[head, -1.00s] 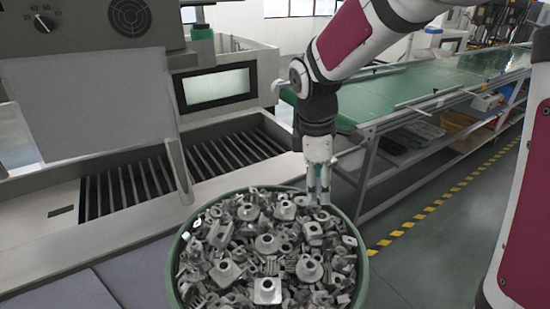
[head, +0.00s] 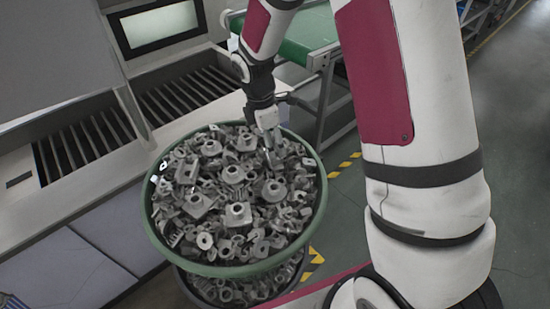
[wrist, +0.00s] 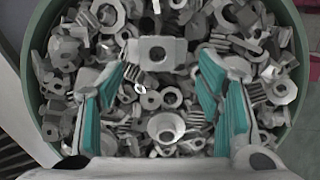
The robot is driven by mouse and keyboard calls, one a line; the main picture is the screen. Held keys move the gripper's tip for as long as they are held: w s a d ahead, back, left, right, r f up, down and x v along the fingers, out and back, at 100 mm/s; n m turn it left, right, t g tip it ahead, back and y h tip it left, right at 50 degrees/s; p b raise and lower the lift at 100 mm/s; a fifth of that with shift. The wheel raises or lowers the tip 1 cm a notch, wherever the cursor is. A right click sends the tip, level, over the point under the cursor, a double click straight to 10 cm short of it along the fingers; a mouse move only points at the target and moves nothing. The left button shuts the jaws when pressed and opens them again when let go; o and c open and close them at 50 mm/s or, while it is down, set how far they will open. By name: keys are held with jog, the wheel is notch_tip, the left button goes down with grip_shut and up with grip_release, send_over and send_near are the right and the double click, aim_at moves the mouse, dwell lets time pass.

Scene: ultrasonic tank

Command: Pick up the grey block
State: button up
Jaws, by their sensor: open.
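Many grey metal parts fill a round green bin (head: 152,228), and several are block-like, so I cannot be sure which one is the grey block. In the wrist view a square grey block with a round hole (wrist: 178,52) lies just beyond my fingertips, near the middle. My gripper (wrist: 163,82) is open, its teal-padded fingers spread left and right with no part clearly held between them. In the head view my gripper (head: 271,156) points down at the back right of the pile. Whether the fingertips touch any parts is unclear.
The green rim (wrist: 42,128) curves around the pile. A dark lower bin (head: 232,292) with more parts is under it. A tank with slatted grates (head: 85,145) stands at the left, and a green-topped bench (head: 308,38) is behind. Floor at the right is open.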

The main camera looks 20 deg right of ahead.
jog(key=shift+w+d+f+p, duration=0.1)
jog(key=shift+d+f+p, duration=0.1)
jog(key=shift+f, duration=0.65)
jog(key=shift+d+f+p, duration=0.15)
jog(key=shift+f, duration=0.65)
jog(key=shift+w+d+f+p, duration=0.1)
jog(key=shift+d+f+p, duration=0.1)
jog(key=shift+f, duration=0.65)
jog(key=c, duration=1.3)
